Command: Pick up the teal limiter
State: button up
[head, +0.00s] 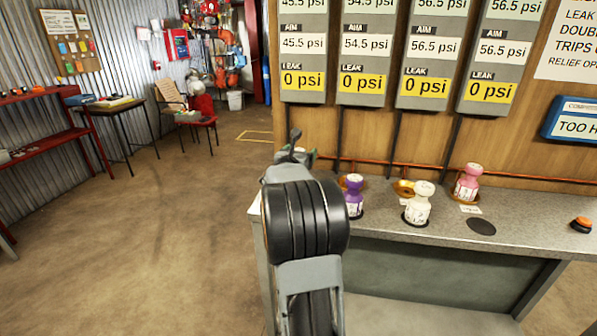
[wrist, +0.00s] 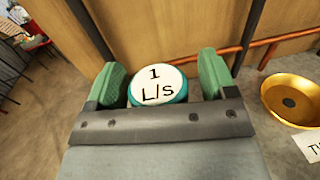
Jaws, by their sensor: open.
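The teal limiter (wrist: 159,86) shows in the wrist view as a round white top marked "1 L/s" with a teal rim. It sits between the two green fingers of my gripper (wrist: 170,80). The fingers are open, with a gap visible on both sides of the limiter. The gripper's dark crossbar hides its lower part. In the head view my arm hides most of the limiter and of my gripper (head: 297,155), which is at the left end of the counter.
A purple limiter (head: 354,197), a white limiter (head: 418,204) and a pink limiter (head: 468,182) stand on the grey counter (head: 520,230). An empty brass dish (wrist: 292,98) is right of my gripper. A copper pipe (head: 400,168) and wooden wall are behind.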

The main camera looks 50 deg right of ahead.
jog(key=shift+c, duration=0.3)
jog(key=c, duration=1.3)
grip_shut()
jog(key=shift+r, duration=0.1)
